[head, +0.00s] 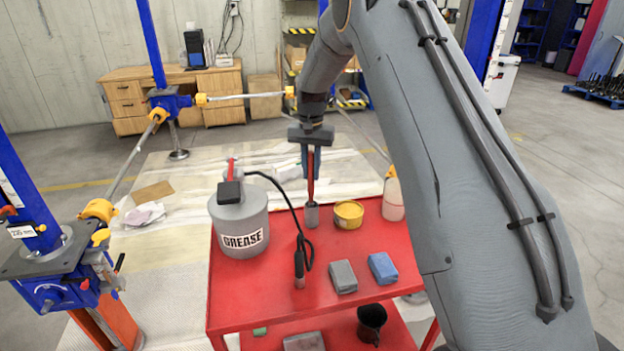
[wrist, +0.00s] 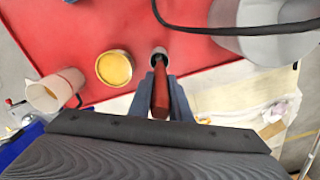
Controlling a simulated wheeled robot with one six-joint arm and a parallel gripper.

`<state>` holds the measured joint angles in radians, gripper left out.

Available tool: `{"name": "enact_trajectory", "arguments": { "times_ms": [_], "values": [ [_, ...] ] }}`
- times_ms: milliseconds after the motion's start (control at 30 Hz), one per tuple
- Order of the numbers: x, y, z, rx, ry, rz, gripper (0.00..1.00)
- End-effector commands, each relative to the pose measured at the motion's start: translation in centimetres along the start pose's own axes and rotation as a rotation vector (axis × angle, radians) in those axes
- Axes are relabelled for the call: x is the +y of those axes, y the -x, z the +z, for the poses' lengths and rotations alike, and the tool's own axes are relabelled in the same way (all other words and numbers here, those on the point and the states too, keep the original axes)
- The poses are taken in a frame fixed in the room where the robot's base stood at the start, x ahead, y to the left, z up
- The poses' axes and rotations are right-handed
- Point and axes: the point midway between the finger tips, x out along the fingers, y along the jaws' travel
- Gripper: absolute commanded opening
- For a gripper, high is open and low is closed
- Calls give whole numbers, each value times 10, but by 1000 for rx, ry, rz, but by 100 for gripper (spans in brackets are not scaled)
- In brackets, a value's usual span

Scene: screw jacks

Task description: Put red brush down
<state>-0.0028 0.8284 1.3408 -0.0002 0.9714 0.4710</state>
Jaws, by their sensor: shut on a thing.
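My gripper (head: 311,160) is shut on the red brush (head: 311,182), which it holds upright over the far part of the red cart top (head: 260,318). The brush's grey lower end (head: 312,214) is at or just above the cart surface; I cannot tell whether it touches. In the wrist view the red handle (wrist: 160,92) sits between the two fingers (wrist: 160,98), with the brush end beyond it over the red top.
A grey grease can (head: 240,220) with a black hose stands left of the brush. A grey block (head: 342,276) and a blue block (head: 382,268) lie nearer. Blue lift posts stand at left.

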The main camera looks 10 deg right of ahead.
Motion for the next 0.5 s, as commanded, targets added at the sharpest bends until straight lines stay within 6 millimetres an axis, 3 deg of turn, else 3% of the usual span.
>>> {"name": "enact_trajectory", "arguments": {
  "times_ms": [200,500],
  "values": [
    [2,-28,0,-3,-2,2,0],
    [2,-33,-1,0,-3,0,0]
  ]
}}
